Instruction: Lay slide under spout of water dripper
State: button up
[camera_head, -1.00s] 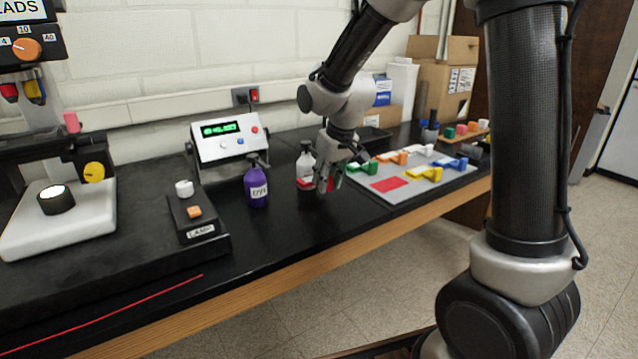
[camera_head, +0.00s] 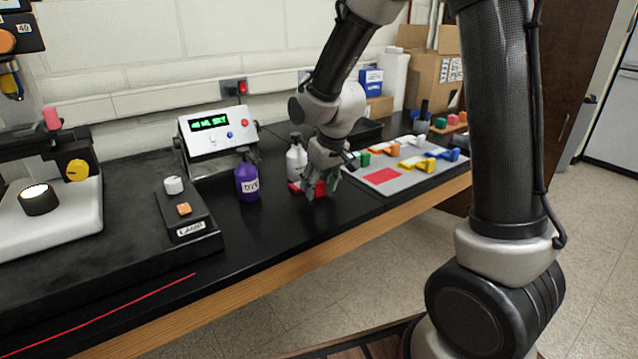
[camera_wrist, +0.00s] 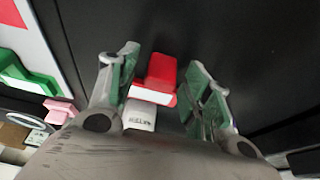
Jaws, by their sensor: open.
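A white bottle (camera_head: 296,158) with a dark spout top, probably the water dripper, stands upright on the black bench. A red block-like piece (camera_head: 318,190), apparently the slide, lies low beside it. My gripper (camera_head: 322,182) is over this piece, partly covering it. In the wrist view, my gripper (camera_wrist: 162,100) is open, its green-padded fingers on either side of the red piece (camera_wrist: 160,75) with visible gaps. A white lettered part (camera_wrist: 139,115) lies between the fingers below it. Exact alignment with the spout cannot be told.
A purple DYE bottle (camera_head: 247,178) stands to the left, before a display box (camera_head: 215,136). A grey mat (camera_head: 407,178) with coloured pieces and a red patch lies to the right. The bench front edge is close; bare bench lies in front.

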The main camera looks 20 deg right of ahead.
jog(key=v, duration=1.1)
jog(key=s+d+r+m, duration=0.1)
jog(key=s+d, duration=0.3)
jog(key=s, duration=0.3)
jog(key=s+d+r+m, duration=0.1)
jog(key=s+d+r, duration=0.1)
jog(key=s+d, duration=0.3)
jog(key=s+d+r+m+h, duration=0.1)
jog(key=s+d, duration=0.3)
jog(key=s, duration=0.7)
jog(key=shift+d+r+m+t, duration=0.3)
jog(key=shift+d+r, duration=0.1)
jog(key=shift+r, duration=0.35)
jog(key=shift+o, duration=0.5)
